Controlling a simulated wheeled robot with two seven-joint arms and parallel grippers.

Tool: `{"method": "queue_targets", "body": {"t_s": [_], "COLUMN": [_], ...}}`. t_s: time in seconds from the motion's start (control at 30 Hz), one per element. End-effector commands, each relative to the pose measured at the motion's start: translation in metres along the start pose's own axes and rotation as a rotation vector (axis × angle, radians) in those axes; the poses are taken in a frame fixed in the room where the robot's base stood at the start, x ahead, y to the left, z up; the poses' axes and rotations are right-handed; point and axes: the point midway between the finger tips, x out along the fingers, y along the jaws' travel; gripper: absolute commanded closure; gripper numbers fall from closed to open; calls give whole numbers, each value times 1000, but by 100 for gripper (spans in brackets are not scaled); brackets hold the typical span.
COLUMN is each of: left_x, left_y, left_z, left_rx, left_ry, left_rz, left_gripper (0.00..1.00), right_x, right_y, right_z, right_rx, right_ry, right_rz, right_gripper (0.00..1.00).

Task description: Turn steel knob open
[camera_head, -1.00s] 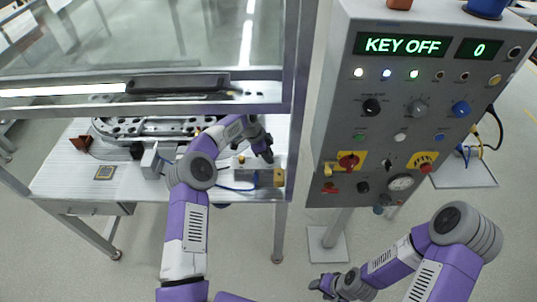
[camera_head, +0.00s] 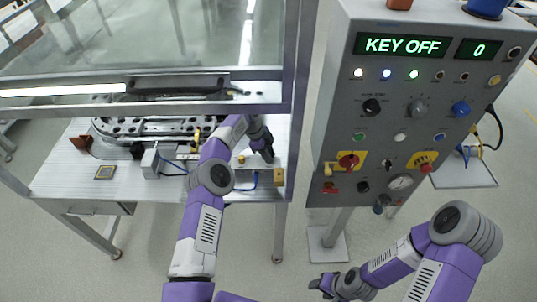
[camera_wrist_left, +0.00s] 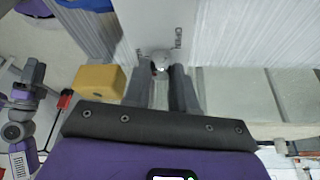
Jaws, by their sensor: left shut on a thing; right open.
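The steel knob (camera_wrist_left: 161,60) is a small round metal piece on a pale surface in the left wrist view. The word OPEN is printed to its right, and another mark to its left is too small to read. My left gripper (camera_wrist_left: 164,74) is shut on the knob, with a dark finger on each side of it. In the head view my left gripper (camera_head: 264,152) is over the right end of the worktable, and the knob is hidden there. My right gripper (camera_head: 318,284) is open and empty, low over the floor.
A yellow block (camera_head: 279,177) sits at the worktable's (camera_head: 60,178) right edge, close to my left gripper. A grey control panel (camera_head: 340,120) reading KEY OFF stands to the right. A metal frame bar (camera_head: 160,110) crosses above the table, over the ring track (camera_head: 150,128).

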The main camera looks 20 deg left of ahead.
Motion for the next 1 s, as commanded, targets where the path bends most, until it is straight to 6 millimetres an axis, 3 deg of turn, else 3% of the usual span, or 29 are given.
{"method": "queue_targets", "body": {"t_s": [0.1,0.13,0.3,0.63,1.0], "left_x": [1,1,0,-5,-63], "left_y": [0,0,0,0,0], "left_z": [1,1,1,0,0], "left_rx": [-1,-1,-1,-1,-2], "left_ry": [-4,-4,-2,-1,-2], "left_rz": [2,2,1,-1,0], "left_gripper": [100,73,48,48,48], "right_x": [0,0,0,-1,-18], "right_y": [0,0,0,0,-7], "right_z": [0,0,0,0,1], "right_rx": [0,0,0,0,0], "right_ry": [0,0,0,0,0], "right_rz": [0,0,0,0,0], "right_gripper": [48,48,48,48,48]}}
